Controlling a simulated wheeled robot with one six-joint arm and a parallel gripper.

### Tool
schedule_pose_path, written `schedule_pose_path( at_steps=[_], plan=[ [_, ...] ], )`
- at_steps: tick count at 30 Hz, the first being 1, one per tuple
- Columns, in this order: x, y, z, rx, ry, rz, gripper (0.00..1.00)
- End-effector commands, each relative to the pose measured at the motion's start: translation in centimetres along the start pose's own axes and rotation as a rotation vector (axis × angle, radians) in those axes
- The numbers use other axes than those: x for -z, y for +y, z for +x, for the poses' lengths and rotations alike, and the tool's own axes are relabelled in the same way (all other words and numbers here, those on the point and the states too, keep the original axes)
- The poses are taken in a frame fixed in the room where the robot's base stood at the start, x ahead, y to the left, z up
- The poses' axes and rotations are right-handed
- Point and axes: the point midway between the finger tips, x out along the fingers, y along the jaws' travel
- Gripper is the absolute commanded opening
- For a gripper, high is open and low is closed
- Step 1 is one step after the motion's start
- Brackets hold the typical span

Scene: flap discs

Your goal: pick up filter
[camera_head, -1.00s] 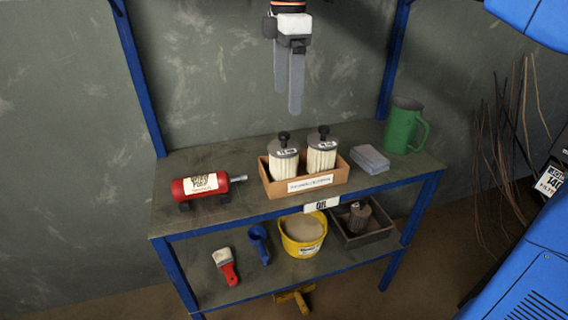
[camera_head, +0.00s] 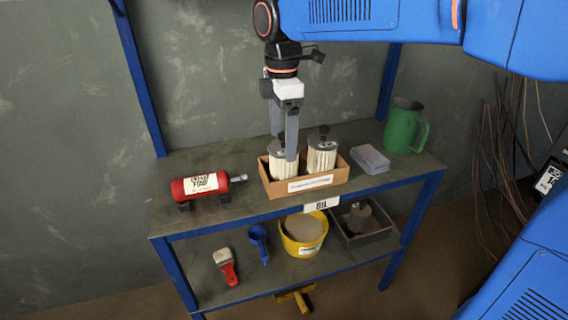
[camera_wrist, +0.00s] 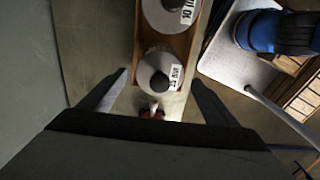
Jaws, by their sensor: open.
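Two pleated cream filters with grey tops and dark knobs stand upright in a wooden box (camera_head: 275,191) on the upper shelf. My gripper (camera_head: 284,150) is open and pointing down at the left filter (camera_head: 282,170); its fingers overlap that filter's top in the head view. The right filter (camera_head: 321,161) stands beside it, clear of the fingers. The other filter (camera_wrist: 172,14), labelled 10, is at the top edge.
A red cylinder (camera_head: 200,186) lies left of the box. A grey-blue cloth stack (camera_head: 370,158) and a green jug (camera_head: 402,128) are to the right. The lower shelf holds a yellow bucket (camera_head: 302,236), a dark tray (camera_head: 378,240), a blue tool (camera_head: 259,243) and a brush (camera_head: 225,265).

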Motion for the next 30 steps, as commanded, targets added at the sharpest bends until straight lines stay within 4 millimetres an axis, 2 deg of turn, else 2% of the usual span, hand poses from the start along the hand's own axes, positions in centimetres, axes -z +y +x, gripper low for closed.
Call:
schedule_pose_path(
  at_steps=[4, 13, 23, 28, 30],
  plan=[
    [-0.1, 0.0, 0.9, 0.001, 0.000, 0.001, 0.83],
    [-0.4, 0.1, 4.7, 0.002, -0.001, 0.000, 0.83],
    [-0.4, 0.1, 5.3, 0.000, 0.000, 0.000, 0.83],
    [-0.4, 0.1, 5.3, 0.000, 0.000, 0.000, 0.45],
    [-0.4, 0.1, 5.3, 0.000, 0.000, 0.000, 0.32]
  ],
)
